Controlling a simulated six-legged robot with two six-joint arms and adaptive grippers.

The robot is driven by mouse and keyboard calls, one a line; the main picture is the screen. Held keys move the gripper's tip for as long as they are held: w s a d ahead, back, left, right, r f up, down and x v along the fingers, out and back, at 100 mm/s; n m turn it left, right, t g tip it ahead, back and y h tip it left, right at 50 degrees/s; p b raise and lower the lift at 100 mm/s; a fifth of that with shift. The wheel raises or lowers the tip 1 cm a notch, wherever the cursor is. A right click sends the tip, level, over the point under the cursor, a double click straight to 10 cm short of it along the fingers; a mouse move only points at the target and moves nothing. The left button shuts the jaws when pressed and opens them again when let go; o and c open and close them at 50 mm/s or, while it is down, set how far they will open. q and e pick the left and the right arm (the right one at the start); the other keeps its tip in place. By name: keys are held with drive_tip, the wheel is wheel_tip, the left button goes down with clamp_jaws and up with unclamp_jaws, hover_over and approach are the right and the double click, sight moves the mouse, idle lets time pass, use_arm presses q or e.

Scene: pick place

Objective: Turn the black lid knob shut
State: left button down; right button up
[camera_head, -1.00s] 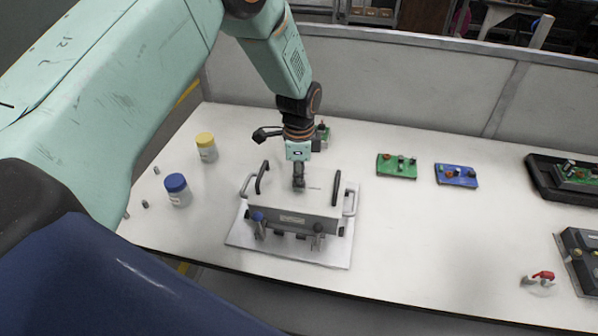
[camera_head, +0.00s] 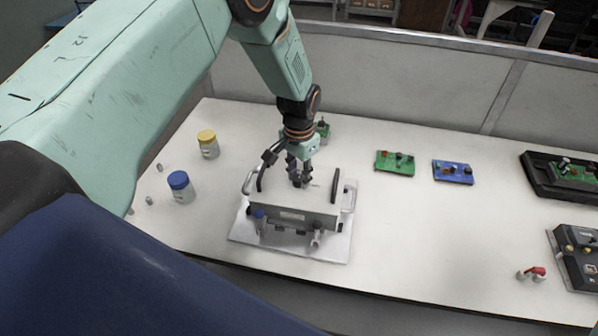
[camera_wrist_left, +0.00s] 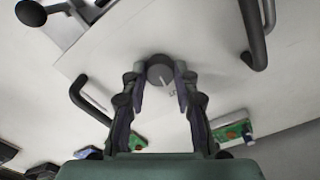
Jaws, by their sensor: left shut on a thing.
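The black lid knob (camera_wrist_left: 160,71) sits on top of the light grey box lid (camera_wrist_left: 110,60). In the wrist view it is a dark round disc with a pale pointer mark. My left gripper (camera_wrist_left: 160,80) comes down from above, with one finger on each side of the knob, and is shut on it. In the head view the left gripper (camera_head: 300,180) hides most of the knob. The box (camera_head: 292,214) stands on a white base plate (camera_head: 250,246), with black handles (camera_head: 335,186) on its lid. My right gripper is in neither view.
A yellow-capped jar (camera_head: 208,146) and a blue-capped jar (camera_head: 181,189) stand left of the box. Green (camera_head: 394,163) and blue (camera_head: 453,172) circuit boards lie to the right. A red-handled part (camera_head: 532,273) lies at the lower right.

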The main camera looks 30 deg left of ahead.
sight(299, 178)
use_arm(q)
drive_tip(key=shift+n, duration=0.6)
drive_tip(key=c, duration=1)
unclamp_jaws()
wheel_tip(299, 178, up, 12)
drive_tip(key=shift+r, duration=0.1)
